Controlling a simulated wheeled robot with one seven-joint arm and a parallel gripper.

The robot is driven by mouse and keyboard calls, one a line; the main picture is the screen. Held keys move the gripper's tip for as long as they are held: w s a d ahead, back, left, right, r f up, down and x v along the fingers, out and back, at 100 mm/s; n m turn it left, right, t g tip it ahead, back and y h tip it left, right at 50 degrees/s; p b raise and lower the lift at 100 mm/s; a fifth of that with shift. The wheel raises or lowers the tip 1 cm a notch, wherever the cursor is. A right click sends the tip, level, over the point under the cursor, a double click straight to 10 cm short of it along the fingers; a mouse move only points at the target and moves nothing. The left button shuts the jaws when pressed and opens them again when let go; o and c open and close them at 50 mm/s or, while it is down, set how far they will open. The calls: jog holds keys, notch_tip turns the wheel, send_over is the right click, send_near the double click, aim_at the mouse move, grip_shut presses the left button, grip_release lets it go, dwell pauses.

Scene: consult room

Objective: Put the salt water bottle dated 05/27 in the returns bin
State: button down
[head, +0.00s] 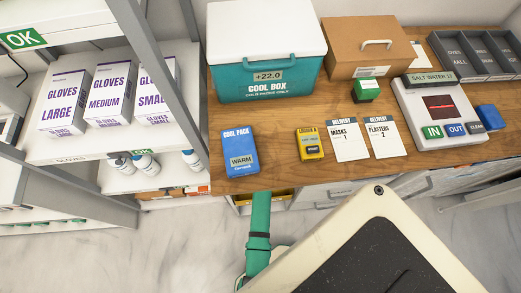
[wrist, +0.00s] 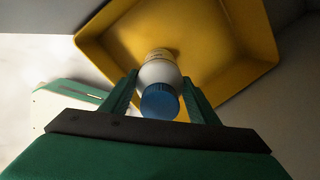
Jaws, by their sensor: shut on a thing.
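A white bottle with a blue cap (wrist: 160,84) is between the fingers of my gripper (wrist: 160,97) in the wrist view. My gripper is shut on it, and the cap points toward the camera. The date and label text cannot be read. A yellow bin (wrist: 243,40) lies beyond the bottle, with the bottle's far end in front of its inside. I cannot tell whether the bottle touches the bin. In the head view a yellow strip of a bin (head: 283,193) shows below the counter edge; my gripper and the held bottle are hidden there.
The wooden counter (head: 290,178) holds a cool box (head: 265,60), a blue cool pack (head: 240,150), a yellow device (head: 309,144), delivery cards and a salt water console (head: 440,105). A shelf at left holds glove boxes (head: 110,90) and white bottles (head: 146,164).

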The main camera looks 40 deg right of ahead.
jog(key=shift+w+d+f+g+y, duration=0.2)
jog(key=shift+w+f+g, duration=0.15)
jog(key=shift+f, duration=0.25)
jog(key=shift+w+d+f+g+y, duration=0.2)
jog(key=shift+f+g, duration=0.15)
jog(key=shift+f, duration=0.2)
jog(key=shift+s+f, duration=0.1)
jog(key=c, duration=0.7)
grip_release()
jog(key=shift+a, duration=0.1)
notch_tip(320, 180, up, 8)
jog(key=shift+f, duration=0.15)
